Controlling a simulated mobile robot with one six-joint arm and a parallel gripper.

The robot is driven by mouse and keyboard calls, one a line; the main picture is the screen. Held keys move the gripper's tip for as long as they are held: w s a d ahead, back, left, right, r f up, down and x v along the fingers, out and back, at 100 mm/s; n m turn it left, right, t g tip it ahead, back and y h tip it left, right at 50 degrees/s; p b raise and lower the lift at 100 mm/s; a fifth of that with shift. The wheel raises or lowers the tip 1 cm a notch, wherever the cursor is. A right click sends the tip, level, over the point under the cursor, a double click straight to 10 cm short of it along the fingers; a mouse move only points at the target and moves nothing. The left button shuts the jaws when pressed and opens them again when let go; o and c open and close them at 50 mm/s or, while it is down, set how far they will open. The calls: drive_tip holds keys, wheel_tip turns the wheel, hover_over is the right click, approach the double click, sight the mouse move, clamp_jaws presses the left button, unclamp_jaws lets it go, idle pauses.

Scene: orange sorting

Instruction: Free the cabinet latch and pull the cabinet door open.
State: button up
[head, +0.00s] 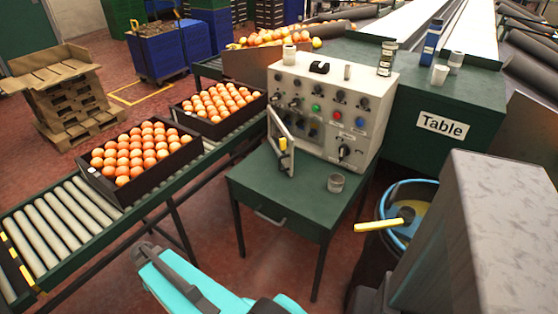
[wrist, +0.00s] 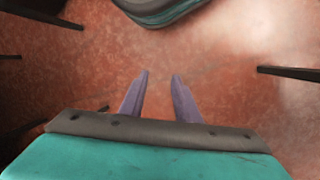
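The cabinet (head: 345,85) is a pale box with knobs and coloured buttons, standing on a small green table. Its small door (head: 280,127) is at the front left and stands swung outward, with a dark opening beside it. A yellow and dark part, perhaps the latch or handle (head: 283,146), is on the door; its exact state is too small to tell. My gripper (wrist: 161,76) shows in the wrist view with two purple fingers apart and nothing between them, above the red floor. In the head view my teal arm is low in front, well away from the cabinet; the fingertips are not clear there.
The green table (head: 265,190) carries a small grey cup (head: 335,183). A blue bucket (head: 408,215) with a yellow-handled tool stands to its right. A roller conveyor (head: 65,215) with crates of oranges (head: 185,150) runs along the left. Floor in front of the table is partly free.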

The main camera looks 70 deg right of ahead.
drive_tip(key=d+r+m+t+h+p, duration=0.1)
drive_tip(key=d+r+m, duration=0.3)
drive_tip(key=d+r, duration=0.7)
drive_tip(key=d+r+m+h+p, duration=0.1)
drive_tip(key=d+r+m, duration=0.55)
drive_tip(key=d, duration=0.85)
drive_tip(key=s+d+r+m, duration=0.3)
drive_tip(key=s+d+r, duration=0.5)
drive_tip(key=d+r, duration=0.2)
drive_tip(key=s+d+r+m+h+p, duration=0.1)
drive_tip(key=s+d+r+m, duration=0.3)
drive_tip(key=r, duration=0.9)
drive_tip(key=s+d, duration=0.3)
drive_tip(key=d, duration=0.2)
drive_tip(key=shift+s+d+r+g, duration=0.3)
drive_tip(key=shift+s+d+r, duration=0.05)
drive_tip(key=shift+d, duration=0.05)
drive_tip(key=shift+f+m, duration=0.1)
drive_tip(key=shift+m, duration=0.15)
drive_tip(key=shift+p+x, duration=0.6)
drive_tip(key=shift+x, duration=6.2)
drive_tip(key=shift+d, duration=0.2)
